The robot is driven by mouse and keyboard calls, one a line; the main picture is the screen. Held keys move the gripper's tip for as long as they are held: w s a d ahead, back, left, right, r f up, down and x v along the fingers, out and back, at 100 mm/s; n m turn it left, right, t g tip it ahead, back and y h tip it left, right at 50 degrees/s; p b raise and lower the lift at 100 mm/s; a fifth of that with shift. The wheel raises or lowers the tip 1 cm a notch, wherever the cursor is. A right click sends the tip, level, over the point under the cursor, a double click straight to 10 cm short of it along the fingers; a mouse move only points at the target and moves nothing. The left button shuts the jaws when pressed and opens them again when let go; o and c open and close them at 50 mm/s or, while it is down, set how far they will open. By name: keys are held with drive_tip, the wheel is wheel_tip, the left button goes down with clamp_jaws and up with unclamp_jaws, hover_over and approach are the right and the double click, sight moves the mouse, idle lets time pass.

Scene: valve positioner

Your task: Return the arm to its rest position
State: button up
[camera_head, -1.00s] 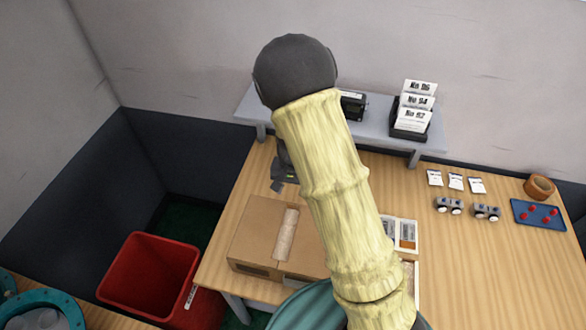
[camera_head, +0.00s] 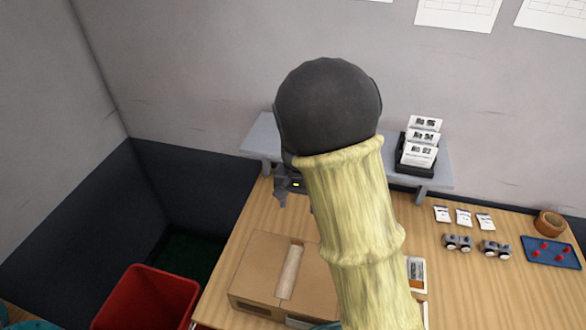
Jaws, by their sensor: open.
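My arm, in a pale yellow ribbed sleeve with a dark rounded joint on top, rises through the middle of the head view. My gripper (camera_head: 281,196) shows only in part, as a dark piece with a small lit mark, left of the sleeve and below the dark joint. It is open, and I see nothing held in it. It appears over the far left part of the wooden table (camera_head: 462,280), in front of the grey shelf (camera_head: 262,138). The rest of the gripper is hidden behind my arm.
A cardboard box (camera_head: 262,272) lies below the gripper in the picture. A black card holder (camera_head: 417,164) stands on the shelf. White packets (camera_head: 463,218), small metal parts (camera_head: 457,243), a tape roll (camera_head: 549,222) and a blue tray (camera_head: 566,255) lie right. A red bin (camera_head: 146,300) stands left.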

drive_tip(key=s+d+r+n+t, duration=0.2)
drive_tip(key=s+d, duration=0.7)
drive_tip(key=s, duration=0.5)
drive_tip(key=shift+r+n+t, duration=0.3)
drive_tip(key=shift+r+n, duration=0.45)
drive_tip(key=shift+n, duration=0.25)
